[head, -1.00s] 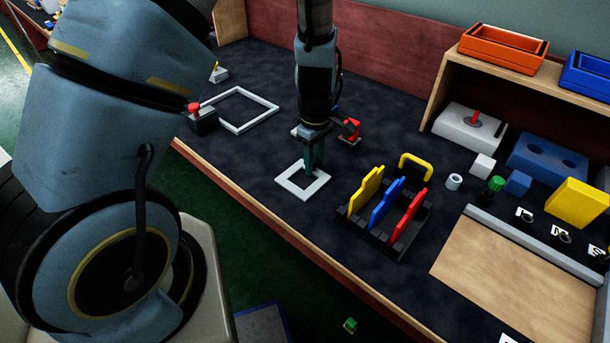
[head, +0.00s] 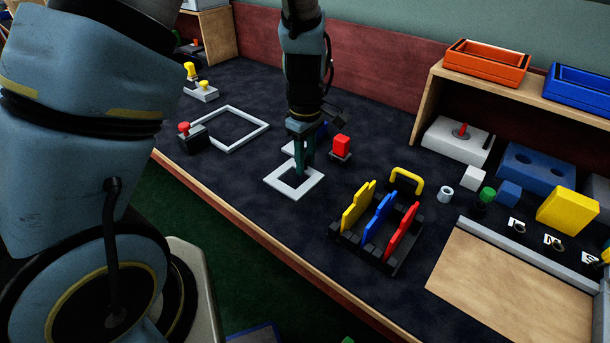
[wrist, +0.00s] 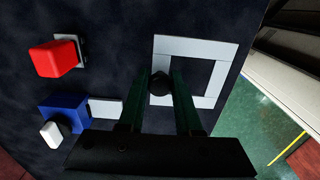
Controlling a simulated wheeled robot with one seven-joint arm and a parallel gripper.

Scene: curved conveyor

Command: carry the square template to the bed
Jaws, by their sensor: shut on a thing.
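The square template is a flat white square frame (head: 279,189) with an open middle, over the dark worktop near its front edge. In the wrist view the knob (wrist: 158,84) sits between my two green fingers, with the template's rim (wrist: 195,46) around an open square beyond. I cannot tell how far the template is above the worktop. No thing is clearly marked as the bed; a larger white square outline (head: 262,131) lies to the left.
A rack with yellow, blue and red plates (head: 383,222) stands right of the template. A red-topped block (head: 341,147) is just behind. A red-button box (head: 192,137) stands left. A tan board (head: 510,288), several blocks and a shelf fill the right.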

